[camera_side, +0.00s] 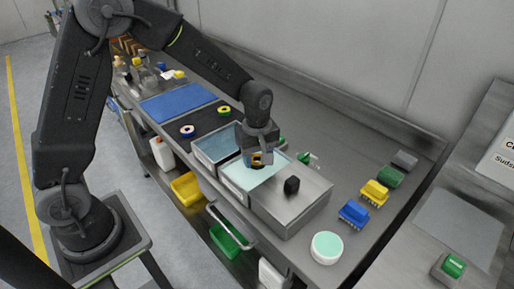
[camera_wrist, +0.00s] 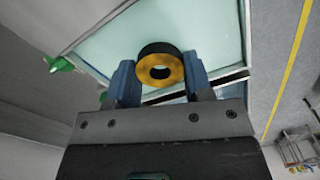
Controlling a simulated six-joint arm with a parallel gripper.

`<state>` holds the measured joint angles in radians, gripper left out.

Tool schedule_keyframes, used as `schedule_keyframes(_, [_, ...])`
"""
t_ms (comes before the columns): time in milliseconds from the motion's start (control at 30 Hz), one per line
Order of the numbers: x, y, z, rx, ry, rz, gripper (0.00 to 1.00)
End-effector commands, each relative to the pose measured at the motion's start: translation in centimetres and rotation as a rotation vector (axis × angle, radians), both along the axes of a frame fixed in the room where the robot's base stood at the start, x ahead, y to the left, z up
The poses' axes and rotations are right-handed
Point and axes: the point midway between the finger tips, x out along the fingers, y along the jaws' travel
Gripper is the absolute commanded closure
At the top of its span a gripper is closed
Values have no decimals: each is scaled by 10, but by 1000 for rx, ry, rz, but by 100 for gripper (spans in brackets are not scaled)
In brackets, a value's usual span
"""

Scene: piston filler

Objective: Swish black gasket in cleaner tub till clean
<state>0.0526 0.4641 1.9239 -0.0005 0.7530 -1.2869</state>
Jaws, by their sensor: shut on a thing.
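My gripper (camera_side: 259,152) is shut on a black ring, the gasket (camera_wrist: 161,68), held between its two blue fingers in the wrist view. The gasket's facing side is covered in yellow-orange, with its black outer edge showing. In the side view the gasket (camera_side: 257,159) is over the middle tub (camera_side: 236,186), which holds pale turquoise liquid. The liquid (camera_wrist: 212,32) also fills much of the wrist view behind the gasket. I cannot tell whether the gasket touches the liquid.
Another tub (camera_side: 208,148) with darker blue liquid stands left. A closed steel box with a black knob (camera_side: 291,185) stands right. A green tap-like part (camera_side: 307,158) is behind. Brushes (camera_side: 353,213) and a round white tub (camera_side: 326,247) lie farther right. Two rings (camera_side: 188,131) sit on a dark mat.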

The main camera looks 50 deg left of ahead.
Motion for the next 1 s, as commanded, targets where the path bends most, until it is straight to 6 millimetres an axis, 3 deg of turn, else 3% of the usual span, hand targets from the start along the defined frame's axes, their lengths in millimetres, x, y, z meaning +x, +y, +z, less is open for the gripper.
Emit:
schedule_keyframes(500, [0, 0, -44, 0, 2, 0, 76])
schedule_keyframes(1000, [0, 0, -49, 0, 0, 0, 76])
